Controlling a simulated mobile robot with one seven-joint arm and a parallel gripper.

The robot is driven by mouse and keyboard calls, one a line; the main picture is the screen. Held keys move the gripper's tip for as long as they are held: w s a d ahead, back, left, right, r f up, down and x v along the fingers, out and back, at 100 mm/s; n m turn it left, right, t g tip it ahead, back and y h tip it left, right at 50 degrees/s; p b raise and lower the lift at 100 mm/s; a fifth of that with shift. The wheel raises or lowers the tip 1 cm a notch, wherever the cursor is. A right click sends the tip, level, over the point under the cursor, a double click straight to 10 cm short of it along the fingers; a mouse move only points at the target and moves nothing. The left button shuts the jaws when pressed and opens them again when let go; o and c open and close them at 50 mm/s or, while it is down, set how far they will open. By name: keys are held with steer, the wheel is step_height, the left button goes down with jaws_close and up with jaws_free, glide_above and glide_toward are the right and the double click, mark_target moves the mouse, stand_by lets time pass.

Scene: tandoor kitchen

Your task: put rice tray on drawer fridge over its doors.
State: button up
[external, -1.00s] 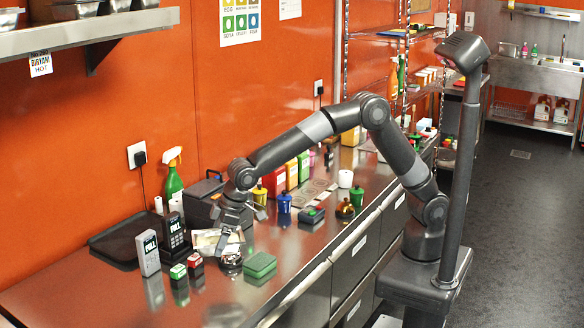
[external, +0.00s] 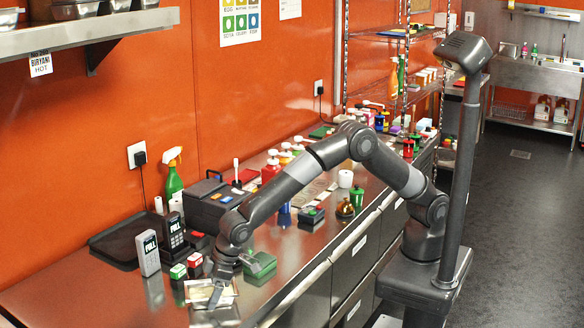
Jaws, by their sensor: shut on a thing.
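The rice tray (external: 198,294) is a small, shallow, pale metallic tray at the lower left of the external view. My gripper (external: 217,292) points down and is shut on it, covering part of it. The tray is low over the steel top of the drawer fridge (external: 120,298), near its front edge; I cannot tell whether it touches the top. The fridge's grey door and drawer fronts (external: 352,262) run along the aisle side. The tray's contents are too small to make out.
Behind the tray stand small red and green boxes (external: 178,271), a grey handheld device (external: 148,254) and a dark tray (external: 112,243). A green sponge-like block (external: 262,264) lies to its right. The steel top at left is clear.

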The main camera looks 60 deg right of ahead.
steer(key=o, duration=1.1)
steer(key=v, duration=1.2)
steer(key=shift+r, duration=0.1)
